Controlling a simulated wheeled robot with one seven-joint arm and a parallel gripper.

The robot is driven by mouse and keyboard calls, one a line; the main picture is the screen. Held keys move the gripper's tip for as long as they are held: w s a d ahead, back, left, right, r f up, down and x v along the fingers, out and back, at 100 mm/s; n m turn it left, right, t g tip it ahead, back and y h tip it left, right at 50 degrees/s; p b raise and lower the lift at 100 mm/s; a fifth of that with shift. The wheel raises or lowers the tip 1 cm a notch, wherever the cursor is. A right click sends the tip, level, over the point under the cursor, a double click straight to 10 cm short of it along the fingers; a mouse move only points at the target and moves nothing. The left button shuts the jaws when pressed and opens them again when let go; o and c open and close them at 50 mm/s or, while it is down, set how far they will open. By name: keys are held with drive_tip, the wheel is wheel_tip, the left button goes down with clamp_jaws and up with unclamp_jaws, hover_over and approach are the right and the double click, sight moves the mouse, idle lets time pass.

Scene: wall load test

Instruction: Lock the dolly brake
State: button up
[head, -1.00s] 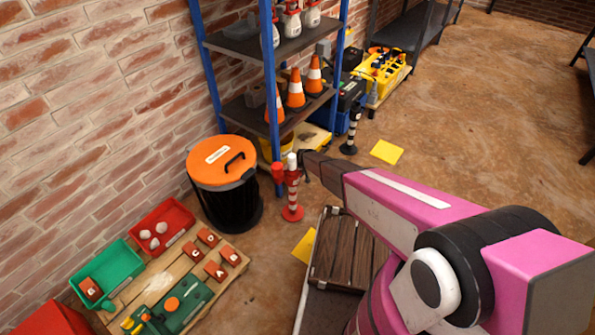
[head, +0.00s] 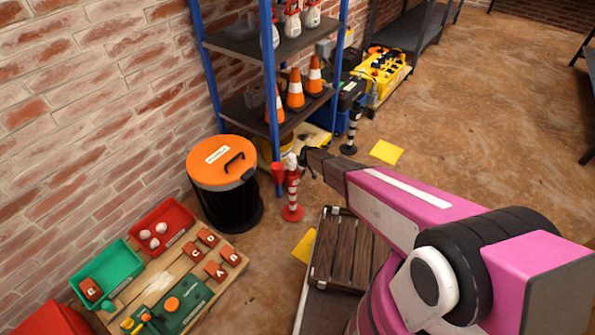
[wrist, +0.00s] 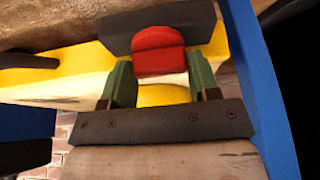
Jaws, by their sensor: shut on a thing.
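My gripper (wrist: 160,85) shows in the wrist view as two green fingers on a dark plate. A rounded red part (wrist: 158,52) sits between the fingertips, under a dark block (wrist: 160,24), and the gripper is shut on it. Whether this red part is the brake pedal or lever, I cannot tell. In the head view, my gripper (head: 307,160) is at the end of the pink arm, close to the top of a red and white striped post (head: 292,190). Its fingertips are too small to make out there. I cannot clearly identify the dolly's brake in the head view.
A blue-framed shelf (head: 268,70) with cones stands behind the gripper. A black bin with an orange lid (head: 217,160) is at the left. A wooden crate (head: 345,250) lies near my arm. Yellow sheets (head: 386,152) lie on the floor; the floor to the right is clear.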

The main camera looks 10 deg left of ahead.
drive_tip(key=o, duration=0.9)
drive_tip(key=v, duration=1)
drive_tip(key=shift+s+d+r, duration=0.1)
drive_tip(key=shift+d+r, duration=0.15)
drive_tip(key=shift+r, duration=0.05)
drive_tip(key=s+d+r+m+h, duration=0.1)
drive_tip(key=s+d+r+m, duration=0.25)
drive_tip(key=d+r, duration=0.55)
drive_tip(key=s+d+r+m+h, duration=0.15)
drive_tip(key=s+d+r, duration=0.25)
drive_tip(key=d+r, duration=0.5)
drive_tip(key=s+d+r+m, duration=0.3)
drive_tip(key=s+d+r, duration=0.1)
drive_tip(key=d, duration=0.3)
drive_tip(key=s+d+r+m+g+h, duration=0.1)
drive_tip(key=s+d+r+m, duration=0.1)
drive_tip(key=s+d+r, duration=0.3)
drive_tip(key=s+d+r+m, duration=0.3)
drive_tip(key=s+d+r, duration=0.2)
drive_tip(key=d, duration=0.5)
drive_tip(key=shift+s+d+m+g+h, duration=0.1)
drive_tip(key=shift+s+m+g+h, duration=0.05)
drive_tip(key=shift+s, duration=0.35)
drive_tip(key=shift+s+d+m+g+h, duration=0.1)
drive_tip(key=shift+s+d+m+g, duration=0.05)
drive_tip(key=shift+s, duration=0.3)
